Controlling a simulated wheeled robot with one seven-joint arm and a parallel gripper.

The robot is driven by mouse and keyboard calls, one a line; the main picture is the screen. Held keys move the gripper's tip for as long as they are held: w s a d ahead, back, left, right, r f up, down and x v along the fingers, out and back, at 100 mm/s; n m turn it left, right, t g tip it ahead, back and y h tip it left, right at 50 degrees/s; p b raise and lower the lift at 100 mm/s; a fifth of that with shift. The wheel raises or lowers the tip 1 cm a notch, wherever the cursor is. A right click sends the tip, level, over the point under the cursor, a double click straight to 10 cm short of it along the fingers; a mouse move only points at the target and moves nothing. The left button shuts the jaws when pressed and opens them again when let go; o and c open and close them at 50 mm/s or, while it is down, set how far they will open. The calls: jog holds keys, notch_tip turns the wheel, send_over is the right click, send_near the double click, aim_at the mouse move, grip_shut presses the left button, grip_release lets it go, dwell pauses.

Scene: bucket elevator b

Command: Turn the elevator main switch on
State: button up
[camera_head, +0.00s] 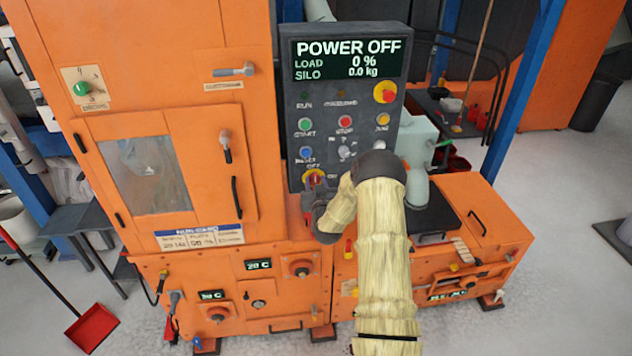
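The main switch (314,178) is a red and yellow rotary knob at the bottom left of the dark control panel (292,100), with OFF and ON lettering around it. The panel's display (348,59) reads POWER OFF, load 0 %, silo 0.0 kg. My arm, in a pale yellow sleeve, reaches up and bends left. My gripper (310,203) is at the switch, just below and in front of it, and partly overlaps it. Its fingers are small and dark here, so I cannot tell whether they touch or grip the knob. The knob's exact angle is unclear.
A red and yellow emergency button (385,91) and start (305,124) and stop (345,122) buttons sit higher on the panel. The orange cabinet (130,40) stands left. A low orange housing (490,215) extends right. A red dustpan (92,327) lies on the floor at left.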

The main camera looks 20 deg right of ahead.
grip_shut()
